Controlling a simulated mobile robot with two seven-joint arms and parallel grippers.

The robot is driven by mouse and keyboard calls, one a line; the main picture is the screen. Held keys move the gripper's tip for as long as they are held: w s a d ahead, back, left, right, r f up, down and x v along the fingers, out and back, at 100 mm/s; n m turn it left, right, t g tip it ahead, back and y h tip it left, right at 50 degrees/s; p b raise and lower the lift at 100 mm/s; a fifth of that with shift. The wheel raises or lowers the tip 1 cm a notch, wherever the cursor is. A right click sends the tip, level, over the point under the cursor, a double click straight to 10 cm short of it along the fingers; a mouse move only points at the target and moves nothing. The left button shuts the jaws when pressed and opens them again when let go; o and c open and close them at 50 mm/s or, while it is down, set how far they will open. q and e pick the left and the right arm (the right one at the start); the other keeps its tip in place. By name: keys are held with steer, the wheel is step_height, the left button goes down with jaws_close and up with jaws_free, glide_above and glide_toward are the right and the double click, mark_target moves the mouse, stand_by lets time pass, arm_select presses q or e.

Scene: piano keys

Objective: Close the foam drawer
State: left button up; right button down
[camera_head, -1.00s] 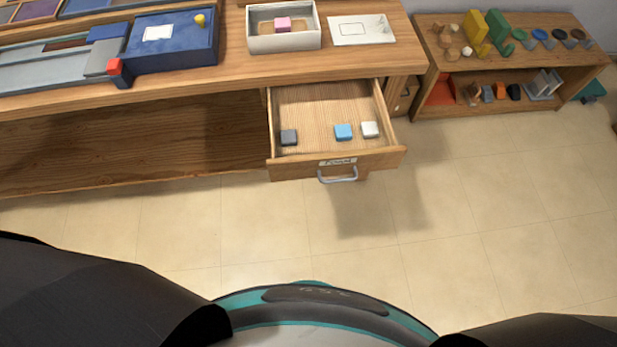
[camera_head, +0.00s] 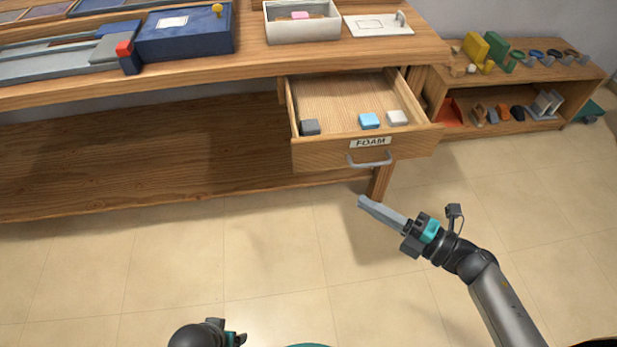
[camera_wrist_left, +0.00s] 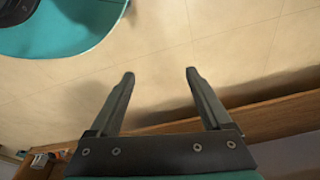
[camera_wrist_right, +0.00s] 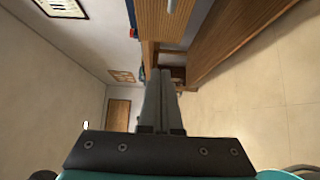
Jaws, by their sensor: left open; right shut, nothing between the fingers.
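The foam drawer (camera_head: 320,152) is pulled out under the bench, with a "FOAM" label (camera_head: 370,142) and a grey bar handle (camera_head: 369,161) on its front. A dark grey block (camera_head: 310,127), a blue block (camera_head: 369,121) and a white block (camera_head: 397,117) lie inside it. My right gripper (camera_head: 362,201) is shut and empty, below and in front of the handle, apart from it in the head view. It also shows shut in the right wrist view (camera_wrist_right: 172,75). My left gripper (camera_wrist_left: 158,75) is open and empty over the floor; in the head view only part of its arm shows at the bottom.
The wooden bench (camera_head: 150,82) carries a blue box (camera_head: 185,38), a white tray (camera_head: 303,30) with a pink block and a white plate (camera_head: 380,24). A low shelf (camera_head: 540,75) with small objects stands at the right. The floor (camera_head: 200,260) before the drawer is clear.

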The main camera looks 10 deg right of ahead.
arm_select(q)
steer(key=w+r+t+b, duration=0.1)
steer(key=w+r+b, duration=0.2)
steer(key=r, duration=0.3)
steer(key=shift+w+d+r, duration=0.2)
steer(key=shift+d, duration=0.15)
arm_select(e)
steer(key=shift+w+d+x, duration=0.35)
steer(key=shift+x, duration=1.75)
steer(key=shift+w+d+x, duration=0.35)
steer(key=shift+w+x, duration=0.05)
steer(key=shift+x, duration=1.65)
steer(key=shift+w+d+x, duration=0.35)
steer(key=shift+x, duration=1.75)
